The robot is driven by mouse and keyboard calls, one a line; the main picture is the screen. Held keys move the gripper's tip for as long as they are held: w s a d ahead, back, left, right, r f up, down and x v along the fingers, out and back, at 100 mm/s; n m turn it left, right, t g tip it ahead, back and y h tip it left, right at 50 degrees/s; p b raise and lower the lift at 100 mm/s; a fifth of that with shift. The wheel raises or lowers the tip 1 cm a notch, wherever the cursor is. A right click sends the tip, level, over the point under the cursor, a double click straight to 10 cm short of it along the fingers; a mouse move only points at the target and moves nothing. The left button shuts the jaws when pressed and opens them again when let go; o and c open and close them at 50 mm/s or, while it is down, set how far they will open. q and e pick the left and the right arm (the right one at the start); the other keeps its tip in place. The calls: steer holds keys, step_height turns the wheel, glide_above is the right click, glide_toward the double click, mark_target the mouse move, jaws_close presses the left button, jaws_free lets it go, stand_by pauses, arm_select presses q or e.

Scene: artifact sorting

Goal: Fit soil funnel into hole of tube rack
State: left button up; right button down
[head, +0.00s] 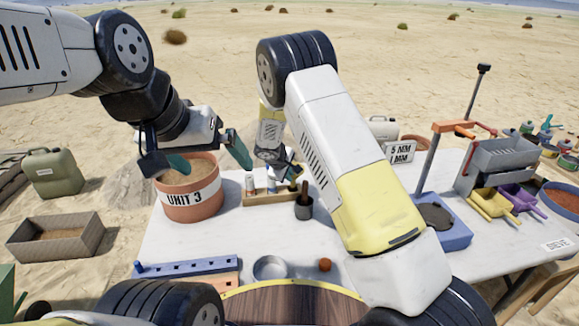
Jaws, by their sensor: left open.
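A wooden rack (262,199) holding several small tubes stands mid-table, behind a dark cup. A long blue strip with a row of holes (187,266) lies at the table's front left; I cannot tell which of the two is the tube rack. I cannot make out a soil funnel. My left gripper (208,157) is open above the terracotta pot marked UNIT 3 (190,207), its teal fingers spread apart over the pot's rim and right side.
A dark cup with a handle standing in it (303,208), a metal dish (270,267) and a small brown knob (325,264) are at mid-table and front. A blue tray (447,232) and a grey sieve box (497,160) stand right. The white table is bare between pot and dish.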

steer(key=shift+f, duration=2.2)
steer(key=c, duration=1.5)
jaws_free()
steer(key=shift+c, duration=0.2)
steer(key=v, duration=0.7)
steer(key=shift+s+r, duration=0.25)
steer(key=shift+r, duration=0.05)
steer(key=shift+a, duration=0.1)
